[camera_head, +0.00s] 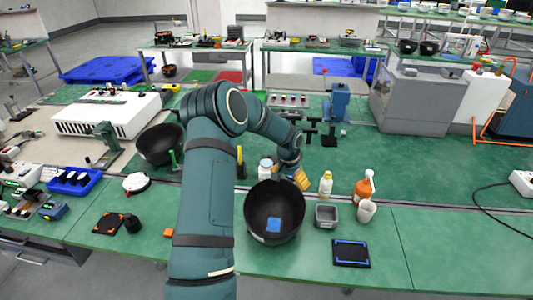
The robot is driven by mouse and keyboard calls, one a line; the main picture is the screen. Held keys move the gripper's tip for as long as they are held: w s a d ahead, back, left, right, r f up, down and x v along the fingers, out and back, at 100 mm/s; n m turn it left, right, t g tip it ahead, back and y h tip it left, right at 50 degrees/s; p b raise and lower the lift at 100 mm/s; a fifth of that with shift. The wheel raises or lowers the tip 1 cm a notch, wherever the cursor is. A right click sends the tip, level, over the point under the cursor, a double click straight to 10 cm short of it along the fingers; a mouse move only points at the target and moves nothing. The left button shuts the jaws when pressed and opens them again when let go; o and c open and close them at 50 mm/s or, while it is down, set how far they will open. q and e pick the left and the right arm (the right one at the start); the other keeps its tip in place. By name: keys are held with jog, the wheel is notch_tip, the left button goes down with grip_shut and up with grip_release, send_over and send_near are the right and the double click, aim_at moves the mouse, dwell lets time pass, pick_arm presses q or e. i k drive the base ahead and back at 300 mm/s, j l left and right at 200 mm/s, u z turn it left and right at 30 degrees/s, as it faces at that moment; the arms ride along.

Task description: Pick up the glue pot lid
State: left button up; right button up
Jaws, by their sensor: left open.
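My left gripper (296,174) is open at the end of my dark green arm, above the far rim of a large black bowl (256,234). A small white jar (265,170) stands just left of it, behind the bowl; it may be the glue pot, but a separate lid cannot be made out. A yellow piece (303,181) shows at the gripper's tip; whether it touches the fingers is unclear. A white bottle with a yellow cap (325,186) stands to the right. My right gripper is not in view.
An orange bottle (363,188), a white cup (366,211) and a grey square tin (326,215) stand right of the bowl. A black blue-edged pad (351,253) lies in front. The green bench (450,240) at the right is mostly clear.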

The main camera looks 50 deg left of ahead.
aim_at(272, 158)
jog(key=i+j, duration=0.1)
jog(key=j, duration=0.2)
jog(key=i+j, duration=0.1)
jog(key=j, duration=0.25)
jog(key=i+j, duration=0.15)
jog(key=j, duration=0.15)
jog(key=i+j, duration=0.1)
jog(key=j, duration=0.2)
